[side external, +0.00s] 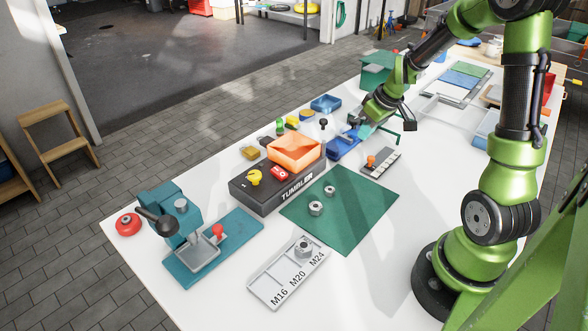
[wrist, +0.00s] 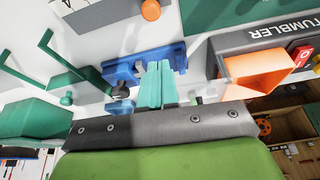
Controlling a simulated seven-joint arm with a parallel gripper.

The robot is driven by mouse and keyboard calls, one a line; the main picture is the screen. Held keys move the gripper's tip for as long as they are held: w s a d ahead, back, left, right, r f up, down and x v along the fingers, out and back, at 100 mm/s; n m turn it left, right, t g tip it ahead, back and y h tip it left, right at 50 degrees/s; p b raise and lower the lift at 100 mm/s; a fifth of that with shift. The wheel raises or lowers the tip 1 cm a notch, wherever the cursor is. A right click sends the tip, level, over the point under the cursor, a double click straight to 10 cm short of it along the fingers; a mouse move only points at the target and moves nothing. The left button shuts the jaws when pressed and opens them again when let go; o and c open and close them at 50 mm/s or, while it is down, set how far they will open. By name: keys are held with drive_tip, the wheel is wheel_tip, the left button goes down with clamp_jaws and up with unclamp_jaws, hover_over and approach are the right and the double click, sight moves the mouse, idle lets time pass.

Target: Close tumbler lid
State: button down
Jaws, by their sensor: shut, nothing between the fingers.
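The tumbler (side external: 285,192) is a dark box labelled TUMBLER, in the middle of the bench in the side view. An orange box-shaped part (side external: 296,153) sits on top of it with its hollow side showing. I cannot tell which part of it is the lid. In the wrist view the orange part (wrist: 258,74) is at the right, beside the tumbler's dark body (wrist: 238,41). My gripper (side external: 353,127) is to the right of the tumbler, apart from it, above a blue fixture (side external: 343,148). Its pale teal fingers (wrist: 157,84) are together and empty in the wrist view.
A yellow knob (side external: 254,177) and a red switch (side external: 279,173) are on the tumbler's top. A green mat (side external: 350,205) with two nuts lies in front. A green bracket (side external: 390,128) stands close to my gripper. A teal press (side external: 176,212) is at left.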

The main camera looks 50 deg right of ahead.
drive_tip(key=w, duration=0.3)
drive_tip(key=shift+w+d+r, duration=0.2)
drive_tip(key=shift+w, duration=0.05)
drive_tip(key=shift+w, duration=0.1)
drive_tip(key=shift+w+d+n, duration=0.1)
drive_tip(key=shift+w+n, duration=0.1)
drive_tip(key=shift+n, duration=0.1)
